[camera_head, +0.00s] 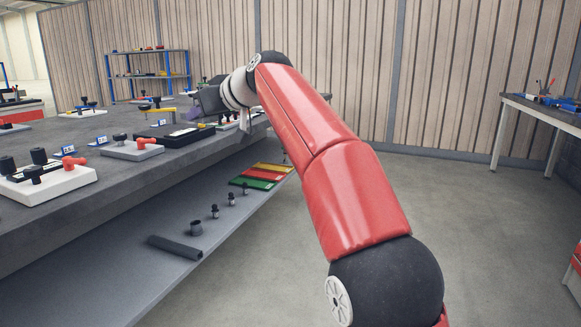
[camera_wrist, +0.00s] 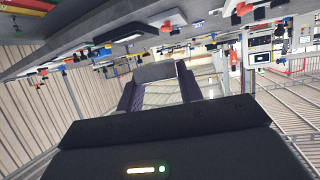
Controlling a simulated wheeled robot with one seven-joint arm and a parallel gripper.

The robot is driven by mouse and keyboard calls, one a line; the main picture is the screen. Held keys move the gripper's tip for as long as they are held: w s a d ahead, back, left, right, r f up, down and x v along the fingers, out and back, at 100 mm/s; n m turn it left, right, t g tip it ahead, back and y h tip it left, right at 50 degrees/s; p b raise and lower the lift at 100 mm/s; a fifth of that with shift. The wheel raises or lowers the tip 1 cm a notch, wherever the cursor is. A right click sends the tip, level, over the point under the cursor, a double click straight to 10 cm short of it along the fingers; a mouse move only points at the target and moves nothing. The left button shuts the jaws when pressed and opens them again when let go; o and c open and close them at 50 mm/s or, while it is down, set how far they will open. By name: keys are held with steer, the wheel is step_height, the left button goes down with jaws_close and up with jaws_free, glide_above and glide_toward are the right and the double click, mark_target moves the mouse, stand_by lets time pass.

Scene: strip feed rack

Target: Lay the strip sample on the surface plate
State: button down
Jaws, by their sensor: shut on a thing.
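My gripper (camera_wrist: 157,82) shows in the wrist view with its two purple-padded fingers spread apart. A short grey piece (camera_wrist: 155,72) spans between the fingertips, and the fingers are shut on it; it appears to be the strip sample. In the head view my gripper (camera_head: 194,112) is at the far end of my arm, above the bench, partly hidden by its own dark body. The held piece cannot be made out there. A flat black slab (camera_head: 172,138) with a pale label lies on the bench below and left of my gripper; I cannot tell whether it is the surface plate.
The grey bench (camera_head: 150,180) carries a grey fixture (camera_head: 132,150) with a red handle and a white fixture (camera_head: 47,184) with black knobs. A lower shelf (camera_head: 130,270) holds a dark bar, small round parts and coloured plates. Open floor lies right of the bench.

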steer(key=w+d+f+m+t+h, duration=0.2)
steer(key=w+d+f+m+h, duration=0.15)
steer(key=f, duration=0.55)
steer(key=w+d+f+m+t+h, duration=0.1)
steer(key=w+d+f+m+h, duration=0.1)
steer(key=d+f, duration=0.5)
steer(key=w+d+f+m+t+h, duration=0.2)
steer(key=w+d+f, duration=0.1)
steer(key=f, duration=0.8)
steer(key=s+d+f+m+h, duration=0.65)
steer(key=s+d+f, duration=0.95)
steer(key=d+f, duration=0.35)
step_height(320, 180, down, 10)
steer(key=w+n+y, duration=0.2)
steer(key=n+y, duration=0.2)
steer(key=v, duration=0.4)
steer(key=shift+s+d, duration=0.2)
steer(key=shift+s, duration=0.1)
steer(key=shift+r, duration=0.1)
